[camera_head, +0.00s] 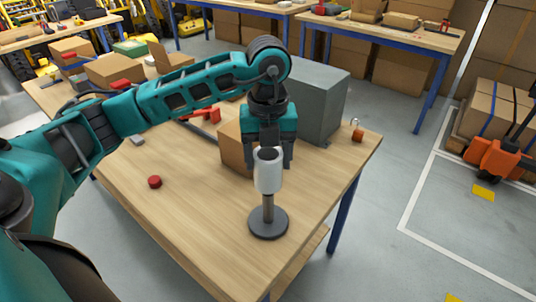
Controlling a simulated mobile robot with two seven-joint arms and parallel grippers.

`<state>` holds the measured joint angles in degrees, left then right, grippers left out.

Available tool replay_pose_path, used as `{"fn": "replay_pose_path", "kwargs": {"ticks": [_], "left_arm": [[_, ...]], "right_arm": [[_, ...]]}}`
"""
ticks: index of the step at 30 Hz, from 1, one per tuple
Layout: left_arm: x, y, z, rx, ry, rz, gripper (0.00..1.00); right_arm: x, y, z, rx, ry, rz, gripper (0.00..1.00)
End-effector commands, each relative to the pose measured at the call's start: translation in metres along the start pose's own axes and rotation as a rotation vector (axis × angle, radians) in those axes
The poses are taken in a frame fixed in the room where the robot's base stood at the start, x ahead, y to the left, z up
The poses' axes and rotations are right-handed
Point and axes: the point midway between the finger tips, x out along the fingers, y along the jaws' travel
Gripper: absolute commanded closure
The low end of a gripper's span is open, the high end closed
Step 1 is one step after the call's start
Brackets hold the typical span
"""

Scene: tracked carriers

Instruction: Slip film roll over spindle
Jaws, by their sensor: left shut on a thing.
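The white film roll (268,174) is upright, with a dark round opening at its top. My left gripper (268,160) comes down from above and is shut on the roll's upper part. The spindle (268,222) is a grey post on a round dark base, standing on the wooden table. The roll is in line with the post, and the lower post shows between the roll and the base. The roll hides the upper post, so I cannot tell whether the roll is around it. My right gripper is not in view.
On the wooden table (205,203) a grey box (312,98) and a cardboard box (233,148) stand behind the gripper. A red cap (154,182) lies to the left, and a small orange padlock-like thing (357,132) sits near the right edge. The front left tabletop is clear.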

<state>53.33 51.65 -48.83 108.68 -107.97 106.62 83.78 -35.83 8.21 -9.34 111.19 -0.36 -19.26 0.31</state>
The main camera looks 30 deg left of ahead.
Motion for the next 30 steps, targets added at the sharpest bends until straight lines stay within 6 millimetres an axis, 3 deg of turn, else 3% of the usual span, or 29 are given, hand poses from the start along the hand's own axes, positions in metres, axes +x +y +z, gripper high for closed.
{"fn": "replay_pose_path", "kwargs": {"ticks": [30], "left_arm": [[0.010,0.000,0.000,0.000,0.000,-0.001,0.68]], "right_arm": [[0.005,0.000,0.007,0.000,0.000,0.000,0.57]]}}
